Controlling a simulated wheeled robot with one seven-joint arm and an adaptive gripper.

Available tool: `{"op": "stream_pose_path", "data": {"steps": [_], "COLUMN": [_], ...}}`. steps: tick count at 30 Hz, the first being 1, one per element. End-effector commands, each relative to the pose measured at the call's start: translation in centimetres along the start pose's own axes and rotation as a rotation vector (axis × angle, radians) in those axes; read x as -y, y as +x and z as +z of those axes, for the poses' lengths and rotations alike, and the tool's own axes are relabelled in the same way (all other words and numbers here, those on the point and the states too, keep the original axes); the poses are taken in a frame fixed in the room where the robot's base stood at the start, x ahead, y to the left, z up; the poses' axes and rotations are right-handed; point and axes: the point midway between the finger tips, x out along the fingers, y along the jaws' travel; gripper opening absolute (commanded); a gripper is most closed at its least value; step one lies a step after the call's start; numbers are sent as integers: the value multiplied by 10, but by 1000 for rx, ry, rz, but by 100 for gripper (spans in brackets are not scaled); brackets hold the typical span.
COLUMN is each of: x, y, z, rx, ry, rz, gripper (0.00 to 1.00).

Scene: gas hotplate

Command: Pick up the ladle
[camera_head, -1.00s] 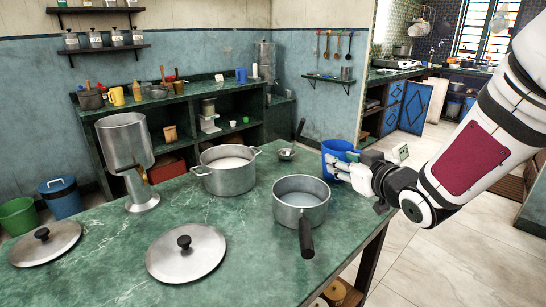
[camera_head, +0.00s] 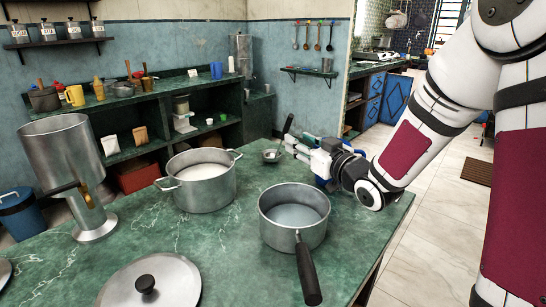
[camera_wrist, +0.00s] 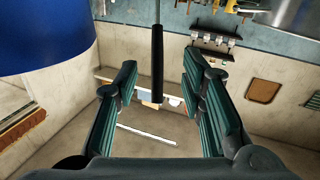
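The ladle (camera_head: 271,155) is on the green table behind the pots, its small metal bowl low and its dark handle tilted up to the right. In the wrist view the black ladle handle (camera_wrist: 157,50) runs down from the top edge into the gap between my fingers. My gripper (camera_head: 291,146) is beside the ladle, on its right, fingers pointing left toward the handle. In the wrist view my gripper (camera_wrist: 160,82) is open, with clear space on both sides of the handle. The ladle bowl is out of the wrist view.
A lidless two-handled pot (camera_head: 202,182) and a saucepan (camera_head: 293,216) with a black handle stand nearby. A blue container (camera_head: 321,182) is mostly hidden behind my gripper; it looms at upper left in the wrist view (camera_wrist: 45,35). A lid (camera_head: 152,282) lies in front.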

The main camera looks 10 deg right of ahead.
Motion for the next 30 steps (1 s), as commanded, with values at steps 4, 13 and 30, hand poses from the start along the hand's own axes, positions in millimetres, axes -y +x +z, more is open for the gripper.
{"op": "stream_pose_path", "data": {"steps": [4,13,30], "x": [0,-1,-4], "y": [22,46,83], "z": [0,1,1], "rx": [-1,-1,0], "ry": [0,0,0], "rz": [-1,0,1], "gripper": [37,37,34]}}
